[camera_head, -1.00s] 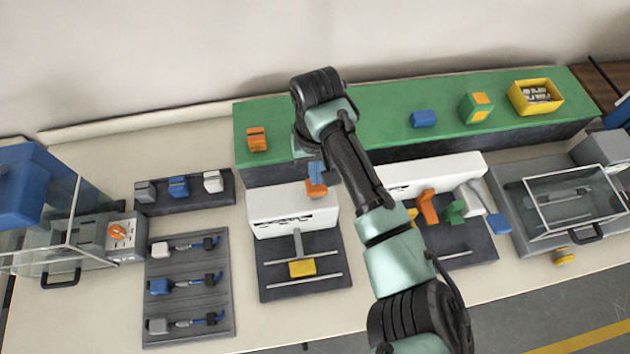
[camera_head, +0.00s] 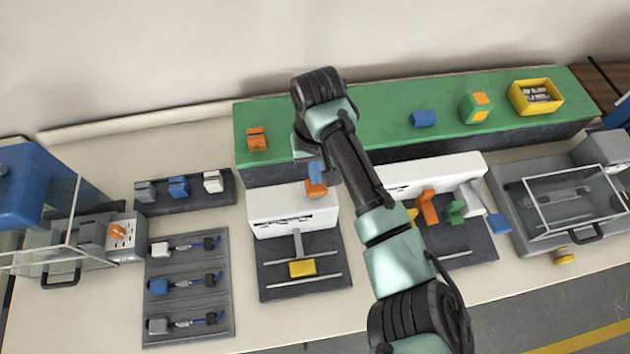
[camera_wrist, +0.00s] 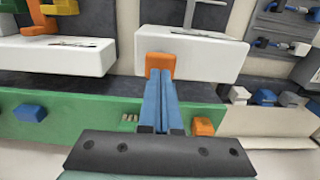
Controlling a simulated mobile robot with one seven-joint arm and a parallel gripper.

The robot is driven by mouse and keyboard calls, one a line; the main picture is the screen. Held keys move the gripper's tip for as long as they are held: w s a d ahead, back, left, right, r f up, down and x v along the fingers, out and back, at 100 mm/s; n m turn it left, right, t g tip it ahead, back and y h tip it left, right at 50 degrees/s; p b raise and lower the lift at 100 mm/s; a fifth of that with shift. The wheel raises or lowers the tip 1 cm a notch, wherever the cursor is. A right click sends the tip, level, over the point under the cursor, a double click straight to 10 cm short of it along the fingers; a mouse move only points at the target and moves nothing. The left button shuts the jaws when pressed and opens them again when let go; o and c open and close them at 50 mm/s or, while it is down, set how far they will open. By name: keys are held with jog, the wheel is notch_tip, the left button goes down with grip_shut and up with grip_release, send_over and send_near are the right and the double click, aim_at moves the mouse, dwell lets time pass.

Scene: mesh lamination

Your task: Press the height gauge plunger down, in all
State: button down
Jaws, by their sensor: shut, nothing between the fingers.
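An orange block (camera_head: 316,189), which I take to be the plunger, is at the upper right part of a white box (camera_head: 275,215). My gripper (camera_head: 315,173) reaches down to this block, with its blue fingers together. In the wrist view the shut fingers (camera_wrist: 160,85) end at the orange block (camera_wrist: 160,64), in front of the white box (camera_wrist: 205,55). The fingertips appear to meet the block; I cannot tell how firmly they press or how far down the block is. The fingers hide part of it.
A T-shaped bar and a yellow block (camera_head: 302,268) lie before the white box. A green shelf (camera_head: 375,100) runs behind, with an orange block (camera_head: 257,139). Another white station (camera_head: 440,172) with coloured levers is right; a dark cable tray (camera_head: 190,335) is left.

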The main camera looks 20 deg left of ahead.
jog(key=shift+f, duration=0.15)
jog(key=shift+f+b, duration=1.05)
jog(key=shift+f, duration=1.15)
jog(key=shift+r, duration=0.15)
notch_tip(320, 180, up, 8)
jog(key=p, duration=0.8)
